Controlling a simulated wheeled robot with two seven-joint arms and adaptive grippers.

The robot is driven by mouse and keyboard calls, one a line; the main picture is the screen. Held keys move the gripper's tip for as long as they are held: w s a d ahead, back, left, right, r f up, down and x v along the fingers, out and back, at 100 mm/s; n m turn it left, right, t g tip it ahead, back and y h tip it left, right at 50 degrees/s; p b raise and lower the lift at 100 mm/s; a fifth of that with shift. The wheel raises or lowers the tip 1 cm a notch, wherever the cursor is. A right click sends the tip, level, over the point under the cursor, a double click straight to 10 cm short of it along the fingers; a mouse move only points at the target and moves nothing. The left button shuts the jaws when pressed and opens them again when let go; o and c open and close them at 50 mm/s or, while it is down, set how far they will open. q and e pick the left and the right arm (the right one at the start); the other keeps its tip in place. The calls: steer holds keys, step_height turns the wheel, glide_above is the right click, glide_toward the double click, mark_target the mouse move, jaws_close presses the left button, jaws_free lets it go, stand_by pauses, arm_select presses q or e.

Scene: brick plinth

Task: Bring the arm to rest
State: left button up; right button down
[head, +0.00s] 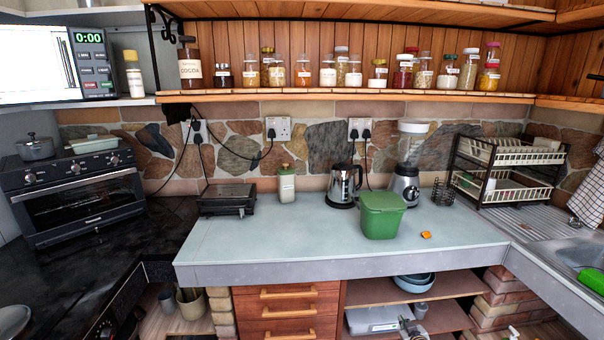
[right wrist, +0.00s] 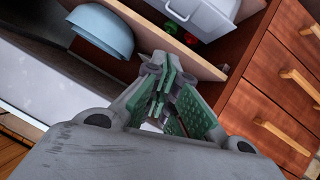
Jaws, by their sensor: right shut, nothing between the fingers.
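My right gripper (head: 412,328) shows at the bottom edge of the head view, low in front of the open shelves under the counter. In the right wrist view my right gripper (right wrist: 162,90) has its green-padded fingers closed together with nothing between them. The drawers and shelf lie beyond the fingers there. My left gripper is not in the head view.
A green bin (head: 381,216) and a small orange piece (head: 426,235) are on the pale counter (head: 270,244), well above my gripper.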

steer(key=s+a+f+g+b, duration=0.2)
steer(key=s+f+g, duration=0.3)
steer(key=s+f, duration=2.15)
steer(key=s+a+f+g, duration=0.1)
steer(key=s+f, duration=0.3)
steer(key=s, duration=0.7)
steer(key=s+a+f+g+b, duration=0.1)
steer(key=s+f+g, duration=0.2)
steer(key=s, duration=0.9)
steer(key=s+a+f+g, duration=0.1)
steer(key=s+f, duration=0.6)
steer(key=s, duration=0.4)
steer(key=shift+s+a+f+g, duration=0.15)
steer(key=shift+s+f+g, duration=0.05)
steer(key=shift+s+g, duration=0.2)
